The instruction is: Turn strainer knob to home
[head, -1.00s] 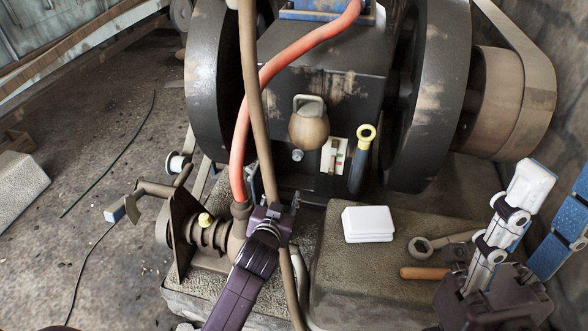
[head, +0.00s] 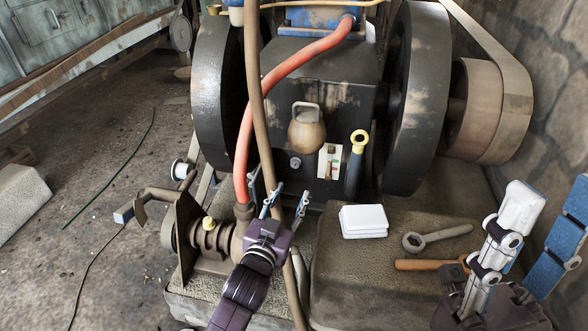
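I cannot tell for sure which part is the strainer knob. A small yellow knob (head: 208,223) sits on top of the ribbed metal fitting (head: 213,239), left of the red hose's lower end. A small round dark knob (head: 296,162) is on the engine's front face, below the brass weight-like part. My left gripper (head: 286,206) is open, its two blue-and-white fingers apart and pointing at the engine's lower front, right of the hose end. It holds nothing visible. My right gripper (head: 553,215) is at the right edge, fingers up and spread, empty.
A red hose (head: 243,150) and a brown pipe (head: 256,110) run down close to my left gripper. A white box (head: 363,221), a wrench (head: 437,237) and an orange-handled tool (head: 425,265) lie on the stone block. Large flywheels (head: 415,110) flank the engine.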

